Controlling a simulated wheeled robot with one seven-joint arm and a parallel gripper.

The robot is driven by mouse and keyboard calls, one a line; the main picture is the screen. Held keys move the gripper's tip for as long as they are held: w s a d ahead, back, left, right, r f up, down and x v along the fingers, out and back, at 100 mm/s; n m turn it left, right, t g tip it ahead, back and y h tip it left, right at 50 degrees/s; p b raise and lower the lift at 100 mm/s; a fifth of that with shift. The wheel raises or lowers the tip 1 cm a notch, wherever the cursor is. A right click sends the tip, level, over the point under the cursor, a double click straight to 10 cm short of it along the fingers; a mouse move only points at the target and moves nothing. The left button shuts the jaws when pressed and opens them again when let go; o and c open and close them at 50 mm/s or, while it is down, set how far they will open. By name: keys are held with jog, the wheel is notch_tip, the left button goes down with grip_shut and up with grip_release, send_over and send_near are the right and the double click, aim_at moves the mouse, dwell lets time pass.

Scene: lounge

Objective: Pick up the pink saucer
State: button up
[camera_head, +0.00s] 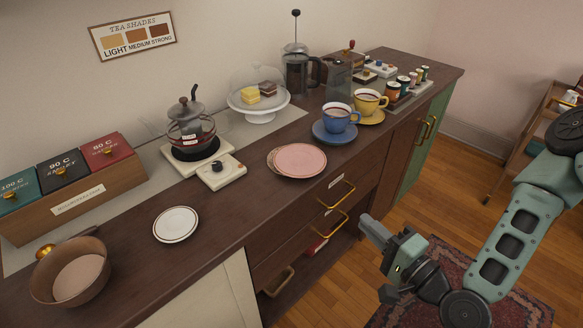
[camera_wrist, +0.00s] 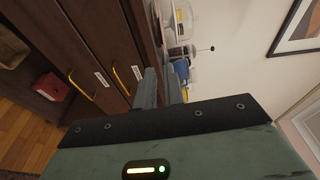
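The pink saucer (camera_head: 301,160) lies flat on the dark wooden counter, near its front edge and left of the blue cup. A thin tan rim shows at its left side; I cannot tell what it belongs to. My gripper (camera_head: 368,222) is in front of the counter, over the floor, to the right of and lower in the picture than the saucer, apart from it. In the wrist view my gripper's fingers (camera_wrist: 160,74) stand apart with a narrow gap and nothing between them. I cannot clearly make out the saucer in that view.
The blue cup (camera_head: 338,118) on its saucer and the yellow cup (camera_head: 368,102) stand to the right. A cake stand (camera_head: 260,114) is behind, a scale (camera_head: 219,172) to the left. A white saucer (camera_head: 176,224) lies further left. Drawer handles (camera_head: 337,194) stick out below the counter edge.

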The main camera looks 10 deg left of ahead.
jog(key=m+t+b, duration=0.1)
jog(key=b, duration=0.9)
send_near(317, 174)
jog(key=shift+h, duration=0.3)
jog(key=shift+p+x, duration=0.8)
jog(key=shift+x, duration=3.45)
jog(key=shift+r, duration=0.15)
grip_shut()
